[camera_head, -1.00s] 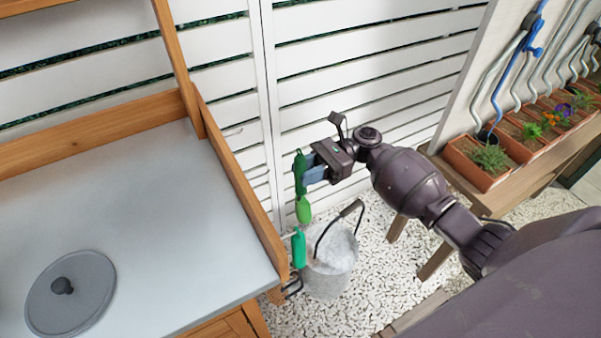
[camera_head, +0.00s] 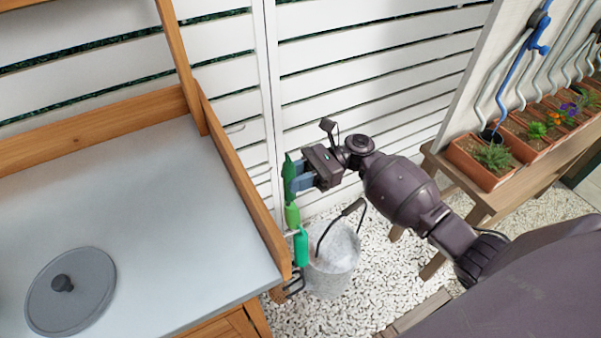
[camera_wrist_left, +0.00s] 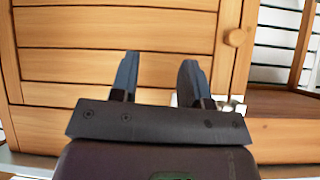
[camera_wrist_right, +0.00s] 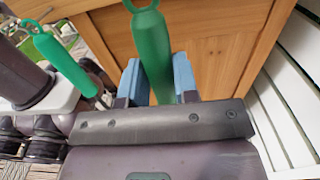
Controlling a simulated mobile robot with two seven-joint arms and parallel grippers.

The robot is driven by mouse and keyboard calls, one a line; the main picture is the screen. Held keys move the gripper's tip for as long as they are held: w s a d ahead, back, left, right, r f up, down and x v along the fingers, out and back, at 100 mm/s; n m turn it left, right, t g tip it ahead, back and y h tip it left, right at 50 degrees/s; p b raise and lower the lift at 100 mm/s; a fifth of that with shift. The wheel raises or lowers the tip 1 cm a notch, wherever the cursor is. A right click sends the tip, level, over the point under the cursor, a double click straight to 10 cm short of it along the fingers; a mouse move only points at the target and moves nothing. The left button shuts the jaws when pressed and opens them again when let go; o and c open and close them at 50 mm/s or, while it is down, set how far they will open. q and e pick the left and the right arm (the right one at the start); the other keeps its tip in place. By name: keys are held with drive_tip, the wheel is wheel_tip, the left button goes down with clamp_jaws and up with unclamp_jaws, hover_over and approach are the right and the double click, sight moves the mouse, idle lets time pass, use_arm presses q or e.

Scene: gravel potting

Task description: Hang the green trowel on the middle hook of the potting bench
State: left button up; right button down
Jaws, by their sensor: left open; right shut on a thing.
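My right gripper (camera_head: 296,180) is shut on the green trowel (camera_head: 288,172), just off the bench's right side. In the right wrist view the trowel's handle (camera_wrist_right: 152,50) stands between the fingers. A lighter green part (camera_head: 292,215) shows below the grip. A second green handle (camera_head: 301,246) hangs at the bench's near right corner and also shows in the right wrist view (camera_wrist_right: 62,62). My left gripper (camera_wrist_left: 157,65) is open and empty before wooden boards.
A metal bucket (camera_head: 333,268) with a raised handle stands on gravel below my right arm. A grey round lid (camera_head: 90,290) lies on the bench top. A white slatted fence (camera_head: 370,80) stands behind. Planters (camera_head: 480,170) stand on a wooden stand at the right.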

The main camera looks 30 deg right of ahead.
sight(284, 186)
drive_tip(key=a, duration=0.2)
drive_tip(key=a+f, duration=0.1)
drive_tip(key=a, duration=0.2)
drive_tip(key=shift+a, duration=0.1)
idle(0.7)
drive_tip(key=shift+s, duration=0.1)
drive_tip(key=shift+f, duration=0.1)
idle(0.3)
drive_tip(key=c, duration=0.8)
unclamp_jaws()
